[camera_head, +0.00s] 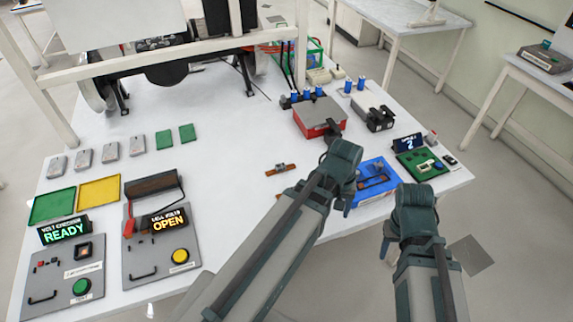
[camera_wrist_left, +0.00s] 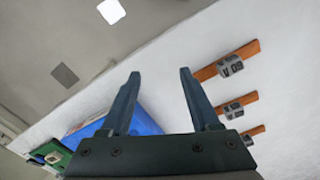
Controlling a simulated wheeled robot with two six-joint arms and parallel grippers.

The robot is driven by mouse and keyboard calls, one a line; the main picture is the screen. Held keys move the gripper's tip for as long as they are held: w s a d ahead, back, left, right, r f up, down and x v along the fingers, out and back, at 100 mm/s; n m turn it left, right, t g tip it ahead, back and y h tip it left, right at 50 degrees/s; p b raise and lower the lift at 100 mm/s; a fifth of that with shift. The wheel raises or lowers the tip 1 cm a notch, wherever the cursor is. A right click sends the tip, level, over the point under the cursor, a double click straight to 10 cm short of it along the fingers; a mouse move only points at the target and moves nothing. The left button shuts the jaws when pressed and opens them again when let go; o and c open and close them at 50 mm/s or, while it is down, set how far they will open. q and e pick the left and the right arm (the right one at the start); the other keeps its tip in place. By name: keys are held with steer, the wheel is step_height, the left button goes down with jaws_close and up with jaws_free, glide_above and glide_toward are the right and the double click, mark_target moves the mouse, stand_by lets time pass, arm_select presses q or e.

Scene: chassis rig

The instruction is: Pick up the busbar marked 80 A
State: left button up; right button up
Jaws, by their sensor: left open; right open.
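Several copper-coloured busbars with grey labelled blocks lie on the white table. In the left wrist view they form a row: a nearest one (camera_wrist_left: 230,65), a middle one (camera_wrist_left: 236,106) and a far one (camera_wrist_left: 254,132). The nearest label appears upside down, perhaps 60 A or 80 A; the others are too small to read. In the head view one busbar (camera_head: 281,169) shows clear; my left arm hides others. My left gripper (camera_wrist_left: 160,78) is open and empty, with the busbars right of its fingers. My right gripper (camera_head: 415,193) is open near the table's front edge; its fingers are hard to see.
A blue tray (camera_head: 388,166) with a brownish piece inside lies right of my left wrist and shows behind my left fingers. A red box (camera_head: 318,114), a green board (camera_head: 420,165) and a small display (camera_head: 408,143) stand nearby. The table's middle is clear.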

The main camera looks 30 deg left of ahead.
arm_select(q)
steer(key=w+a+r+n+t+h+p, duration=0.1)
steer(key=w+a+r+n+p, duration=0.15)
steer(key=a+n, duration=0.4)
steer(key=w+a+r+n+h+p, duration=0.1)
steer(key=w+a+r+n, duration=0.2)
steer(key=a+n, duration=0.35)
steer(key=n+t+p, duration=0.3)
steer(key=n, duration=0.8)
glide_toward(279, 166)
arm_select(e)
step_height(279, 166, up, 7)
arm_select(q)
steer(key=b+x, duration=0.3)
steer(key=b, duration=0.5)
steer(key=shift+w+a+f, duration=0.1)
steer(key=shift+a+f, duration=0.1)
steer(key=shift+w+d+f, duration=0.15)
arm_select(e)
step_height(279, 166, down, 8)
steer(key=shift+r, duration=0.15)
arm_select(q)
steer(key=shift+f, duration=0.1)
